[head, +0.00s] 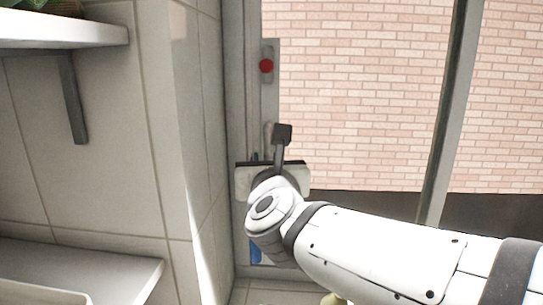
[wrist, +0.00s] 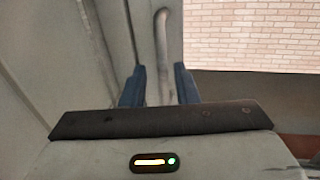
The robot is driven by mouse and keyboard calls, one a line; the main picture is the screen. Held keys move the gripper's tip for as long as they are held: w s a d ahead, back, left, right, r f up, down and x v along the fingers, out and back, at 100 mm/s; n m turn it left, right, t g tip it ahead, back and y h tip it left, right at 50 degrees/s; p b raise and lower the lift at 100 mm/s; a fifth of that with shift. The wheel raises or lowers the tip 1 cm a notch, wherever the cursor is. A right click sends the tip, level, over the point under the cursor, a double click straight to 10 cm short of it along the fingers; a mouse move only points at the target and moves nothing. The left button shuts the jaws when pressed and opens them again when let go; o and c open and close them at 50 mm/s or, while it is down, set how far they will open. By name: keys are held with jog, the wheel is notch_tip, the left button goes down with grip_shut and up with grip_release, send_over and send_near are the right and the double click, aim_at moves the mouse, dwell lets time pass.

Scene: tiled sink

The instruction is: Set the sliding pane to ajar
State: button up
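The sliding pane (head: 360,100) is a tall window with a grey frame, brick wall showing through it. Its left upright stands close to the left jamb; I cannot tell whether a gap is there. A curved grey bar handle (wrist: 163,50) runs down this upright. In the wrist view my gripper (wrist: 160,88) has its two blue fingers apart, one on each side of the handle's lower part, with space showing on both sides. I cannot tell how deep the bar sits between them. In the head view my arm hides most of the handle and the gripper.
A red round button (head: 266,66) sits on the frame above the handle. Tiled wall (head: 100,130) is close on the left, with a white shelf (head: 60,28) at the top and a pale ledge (head: 90,268) low down. A grey upright (head: 450,110) stands at the right.

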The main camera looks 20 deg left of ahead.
aim_at(267, 157)
jog(key=shift+x, duration=1.75)
jog(key=shift+w+d, duration=0.1)
grip_shut()
